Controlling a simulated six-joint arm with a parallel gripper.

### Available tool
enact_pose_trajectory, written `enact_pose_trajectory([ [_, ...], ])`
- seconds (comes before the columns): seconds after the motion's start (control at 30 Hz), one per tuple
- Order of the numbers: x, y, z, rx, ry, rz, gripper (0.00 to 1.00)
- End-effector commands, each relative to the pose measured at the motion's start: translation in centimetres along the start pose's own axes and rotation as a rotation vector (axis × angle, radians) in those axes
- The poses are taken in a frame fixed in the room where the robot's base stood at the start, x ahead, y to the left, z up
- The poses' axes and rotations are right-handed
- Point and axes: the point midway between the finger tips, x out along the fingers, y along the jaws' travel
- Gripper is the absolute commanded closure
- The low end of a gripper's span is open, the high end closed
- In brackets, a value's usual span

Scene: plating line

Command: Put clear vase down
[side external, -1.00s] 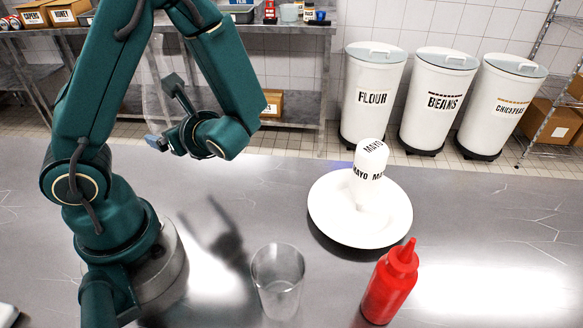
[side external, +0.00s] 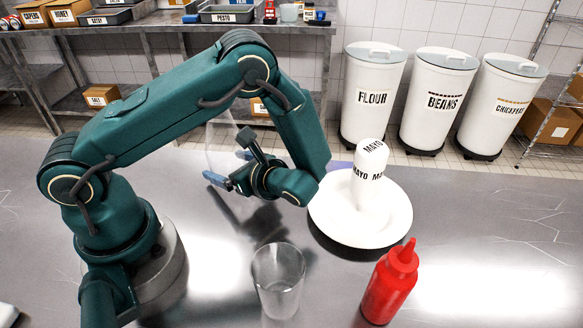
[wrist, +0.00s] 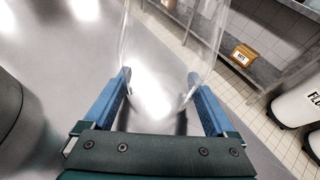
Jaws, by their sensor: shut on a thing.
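The clear vase (side external: 221,140) is see-through and faint in the side view, held roughly upright behind my wrist. My gripper (side external: 229,168) is shut on it, with a blue finger on each side. In the wrist view the vase (wrist: 165,45) stands between the two blue fingers of my gripper (wrist: 159,78). Its lower part is partly hidden by my gripper, and I cannot tell whether its base touches the table. The steel table (side external: 480,205) lies under it.
A clear glass (side external: 278,283) stands at the front middle. A white plate (side external: 335,228) holds a mayo bottle (side external: 369,175). A red squeeze bottle (side external: 390,285) stands front right. A purple thing (side external: 340,165) shows partly behind the plate. The table's far right is clear.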

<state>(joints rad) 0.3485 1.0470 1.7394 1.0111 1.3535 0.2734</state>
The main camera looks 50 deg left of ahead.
Motion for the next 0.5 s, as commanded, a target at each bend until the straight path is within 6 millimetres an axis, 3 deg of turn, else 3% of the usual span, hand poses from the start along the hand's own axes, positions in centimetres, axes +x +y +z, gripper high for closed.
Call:
enact_pose_trajectory([
  [0.47,0.35,0.04,-0.78,0.000,-0.001,-0.001,0.81],
  [0.5,0.36,0.03,-0.83,0.000,0.001,-0.001,0.02],
])
